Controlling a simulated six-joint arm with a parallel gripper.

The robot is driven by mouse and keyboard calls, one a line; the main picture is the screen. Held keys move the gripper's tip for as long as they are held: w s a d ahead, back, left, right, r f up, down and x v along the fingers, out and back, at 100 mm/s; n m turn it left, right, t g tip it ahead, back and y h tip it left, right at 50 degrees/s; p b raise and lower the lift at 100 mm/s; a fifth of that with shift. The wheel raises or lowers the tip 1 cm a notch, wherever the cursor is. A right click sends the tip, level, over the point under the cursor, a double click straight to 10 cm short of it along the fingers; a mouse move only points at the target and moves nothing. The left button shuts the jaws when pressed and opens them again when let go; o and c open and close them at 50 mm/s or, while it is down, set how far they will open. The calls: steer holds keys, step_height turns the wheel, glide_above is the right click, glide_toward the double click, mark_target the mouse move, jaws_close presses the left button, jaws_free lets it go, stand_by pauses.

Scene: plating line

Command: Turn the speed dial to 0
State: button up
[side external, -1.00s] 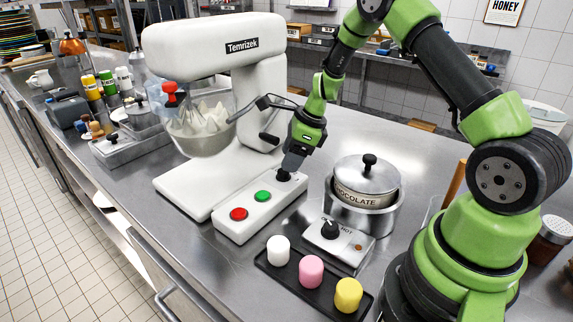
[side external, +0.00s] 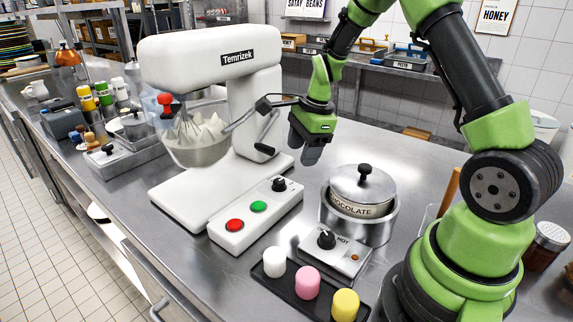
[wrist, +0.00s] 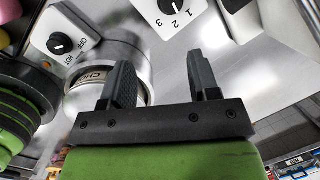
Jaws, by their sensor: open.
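The speed dial (side external: 280,184) is a black knob on the far end of the mixer's white control panel (side external: 262,218). In the wrist view the dial (wrist: 169,5) is cut off by the top edge. The numbers 1, 2 and 3 show beside it; the 0 and the exact pointer setting cannot be made out. My gripper (side external: 311,158) hangs above and to the right of the dial, clear of it. In the wrist view its two fingers (wrist: 162,70) stand apart with nothing between them.
A green button (side external: 258,206) and a red button (side external: 234,225) share the panel. The white mixer (side external: 210,60) stands behind. The chocolate pot (side external: 361,185) and a smaller OFF/HOT knob box (side external: 338,252) lie close on the right. Bare counter lies behind the pot.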

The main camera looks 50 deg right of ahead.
mark_target(279, 181)
steer(key=w+a+n+t+h, duration=0.1)
steer(key=a+n+t+h, duration=0.2)
steer(key=n, duration=1.5)
steer(key=shift+g, duration=0.8)
steer(key=x, duration=0.6)
steer(key=a+x, duration=0.1)
steer(key=x, duration=0.2)
steer(key=shift+w, duration=0.25)
steer(key=shift+c, duration=0.2)
steer(key=c, duration=0.9)
steer(key=shift+o, duration=0.2)
